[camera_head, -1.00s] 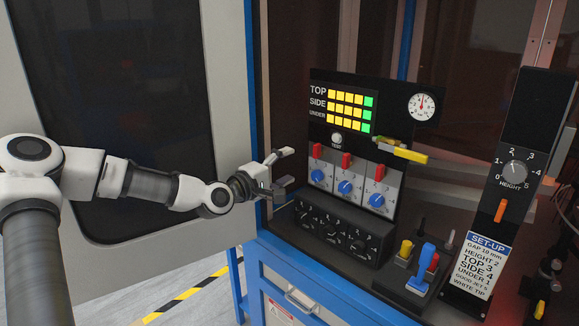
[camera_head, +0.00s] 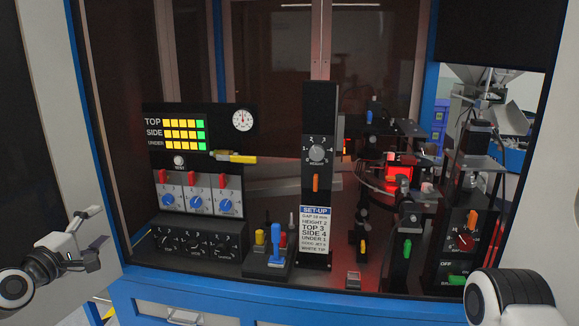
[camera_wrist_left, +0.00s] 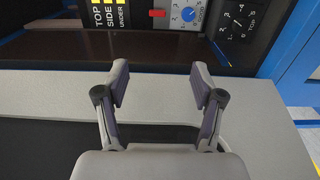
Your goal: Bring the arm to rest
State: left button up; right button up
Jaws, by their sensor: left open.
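My left gripper (camera_head: 92,238) is at the left edge of the head view, in front of the grey door panel and left of the control panel. It is open and empty. In the left wrist view its two fingers (camera_wrist_left: 160,90) stand wide apart, with only the grey panel edge and dark glass behind them. It touches none of the controls. Part of my right arm (camera_head: 508,298) shows at the lower right of the head view; its gripper is out of view.
The control panel (camera_head: 153,150) has red switches, blue knobs and a gauge (camera_head: 243,120). A height dial (camera_head: 317,154) stands above the set-up card (camera_head: 314,229). Blue cabinet posts (camera_head: 90,130) frame the opening. A grey door panel (camera_head: 88,190) is close to my left gripper.

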pick_arm(q)
jog(key=s+d+f+m+g, duration=0.25)
jog(key=d+f, duration=0.25)
jog(key=f, duration=0.5)
jog(key=s+d+f+m+g+h, duration=0.15)
jog(key=s+d+f+g, duration=0.3)
jog(key=f, duration=0.65)
jog(key=s+d+f+m+g, duration=0.25)
jog(key=d+f, duration=0.35)
jog(key=f, duration=0.4)
jog(key=s+d+f+m+g+y, duration=0.1)
jog(key=s+d+f+m+g, duration=0.15)
jog(key=s+f, duration=0.45)
jog(key=s+d+f+m+g, duration=0.1)
jog(key=s+d+f+g, duration=0.35)
jog(key=s, duration=0.45)
jog(key=s+m+g+y, duration=0.1)
jog(key=s+m+y, duration=0.1)
jog(key=s+m, duration=0.4)
jog(key=shift+s+a+f+m, duration=0.35)
jog(key=shift+s+a+m, duration=0.05)
jog(key=shift+s, duration=1.55)
jog(key=shift+g, duration=0.25)
